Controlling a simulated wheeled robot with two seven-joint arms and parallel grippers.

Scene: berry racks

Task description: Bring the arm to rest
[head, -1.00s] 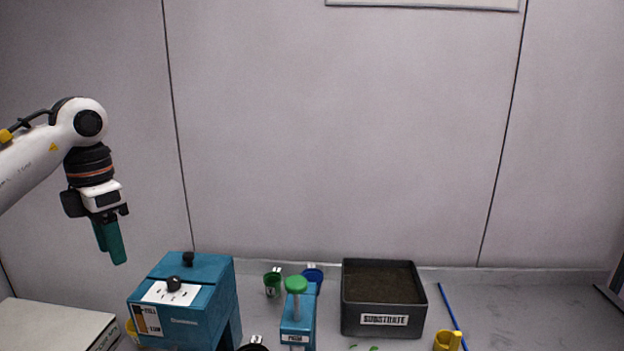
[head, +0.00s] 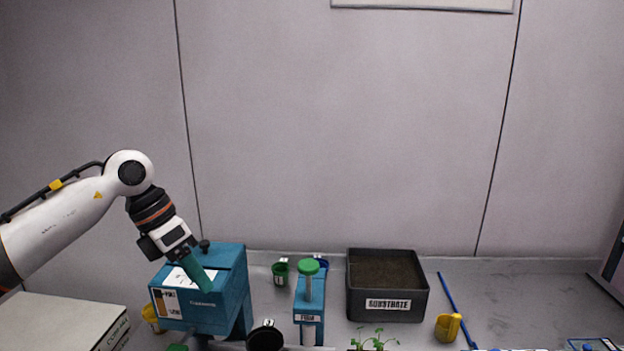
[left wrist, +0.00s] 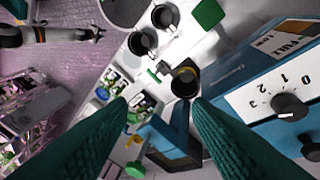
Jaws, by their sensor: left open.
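My left arm comes in from the left in the head view. Its gripper (head: 197,274) points down and to the right in front of the blue machine (head: 233,290), overlapping its white-labelled top in the picture. In the left wrist view the green fingers (left wrist: 157,112) are spread apart with nothing between their tips. The machine's dial panel (left wrist: 270,95) shows at the right there, beside the right-hand finger. Whether a finger touches the machine cannot be told. My right gripper is not clearly seen in the head view.
A black substrate box (head: 387,316), a blue stand with a green knob (head: 309,267), a green cup (head: 280,273), a yellow scoop (head: 447,327) and a blue rod (head: 457,308) stand or lie on the grey bench. A pale box (head: 60,318) is at lower left.

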